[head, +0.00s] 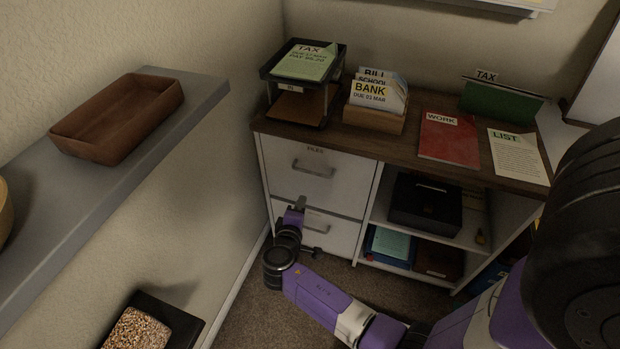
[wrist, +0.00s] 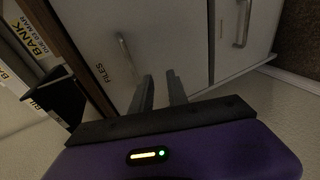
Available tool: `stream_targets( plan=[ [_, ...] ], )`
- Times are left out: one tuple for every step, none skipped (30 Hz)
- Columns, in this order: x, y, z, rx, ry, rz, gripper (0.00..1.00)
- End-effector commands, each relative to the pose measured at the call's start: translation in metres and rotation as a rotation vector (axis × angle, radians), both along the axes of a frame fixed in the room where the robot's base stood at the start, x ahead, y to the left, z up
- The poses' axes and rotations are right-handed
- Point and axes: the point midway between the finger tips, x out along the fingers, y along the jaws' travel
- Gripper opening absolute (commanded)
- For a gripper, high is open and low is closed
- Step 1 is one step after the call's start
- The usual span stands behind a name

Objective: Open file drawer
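The file drawer (head: 290,152) is the upper white drawer of the cabinet, marked FILES, and looks shut. Its grey bar handle (head: 313,169) runs across the front; the handle also shows in the wrist view (wrist: 124,52), left of the fingers. My gripper (head: 300,202) is in front of the cabinet, low, around the seam between the upper and lower drawers. In the wrist view my gripper (wrist: 161,86) has its two dark fingers apart with nothing between them. The fingers are apart from the handle.
A lower drawer (head: 345,232) with its own handle (wrist: 242,24) looks shut. A paper tray (head: 325,100) and a card box (head: 373,119) stand on the cabinet top. Open shelves adjoin at right. The wall and a grey shelf (head: 190,95) are at left.

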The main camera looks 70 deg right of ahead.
Motion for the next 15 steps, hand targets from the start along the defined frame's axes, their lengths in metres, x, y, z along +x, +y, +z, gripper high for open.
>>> stream_targets(
  plan=[
    [0.008, -0.014, 0.007, -0.042, 0.009, -0.039, 0.20],
    [0.010, -0.020, 0.013, -0.065, 0.016, -0.057, 0.20],
    [0.012, -0.027, 0.019, -0.090, 0.023, -0.079, 0.20],
    [0.013, -0.031, 0.023, -0.105, 0.028, -0.093, 0.20],
    [0.014, -0.034, 0.027, -0.119, 0.031, -0.104, 0.20],
    [0.016, -0.038, 0.031, -0.133, 0.034, -0.116, 0.20],
    [0.016, -0.040, 0.032, -0.140, 0.037, -0.123, 0.20],
    [0.016, -0.043, 0.034, -0.145, 0.039, -0.129, 0.20],
    [0.016, -0.046, 0.035, -0.152, 0.041, -0.133, 0.20],
    [0.016, -0.049, 0.035, -0.153, 0.040, -0.136, 0.20],
    [0.017, -0.052, 0.035, -0.154, 0.041, -0.136, 0.20],
    [0.017, -0.056, 0.034, -0.154, 0.041, -0.135, 0.20],
    [0.017, -0.060, 0.033, -0.153, 0.041, -0.136, 0.20],
    [0.017, -0.065, 0.032, -0.153, 0.041, -0.136, 0.20],
    [0.018, -0.071, 0.031, -0.151, 0.040, -0.136, 0.20]
  ],
)
